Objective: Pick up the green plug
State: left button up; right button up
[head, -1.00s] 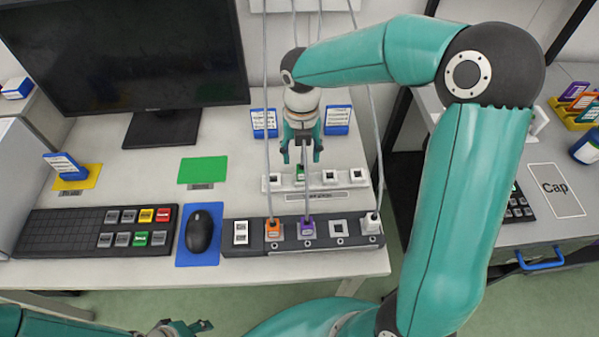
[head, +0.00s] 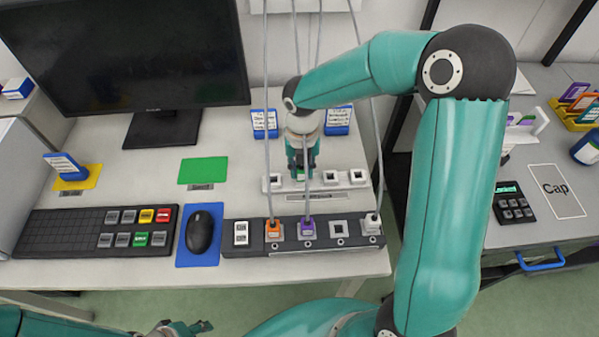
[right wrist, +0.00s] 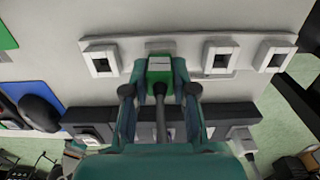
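The green plug (right wrist: 160,88) is in the white socket strip (right wrist: 128,46) at its second socket from the left, with a cable running from it towards the camera. My right gripper (right wrist: 160,70) is around the plug, a finger on each side, and looks shut on it. In the head view my right gripper (head: 301,172) points down at the back strip (head: 268,187) and hides most of the plug. My left gripper (head: 186,327) is at the bottom edge, partly cut off, its fingers apart and away from the strips.
A dark front strip (head: 255,245) holds an orange plug (head: 272,229), a purple plug (head: 307,228) and a white plug (head: 372,221). Hanging cables run close to my right gripper. A monitor (head: 120,50), keyboard (head: 60,232) and mouse (head: 200,232) stand left.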

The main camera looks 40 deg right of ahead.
aim_at(302, 167)
grip_shut()
jog(key=shift+r, duration=0.15)
jog(key=shift+r, duration=0.6)
notch_tip(302, 167, up, 19)
jog(key=p, duration=0.1)
jog(key=shift+f+p, duration=0.2)
jog(key=shift+p, duration=0.15)
jog(key=shift+f, duration=0.1)
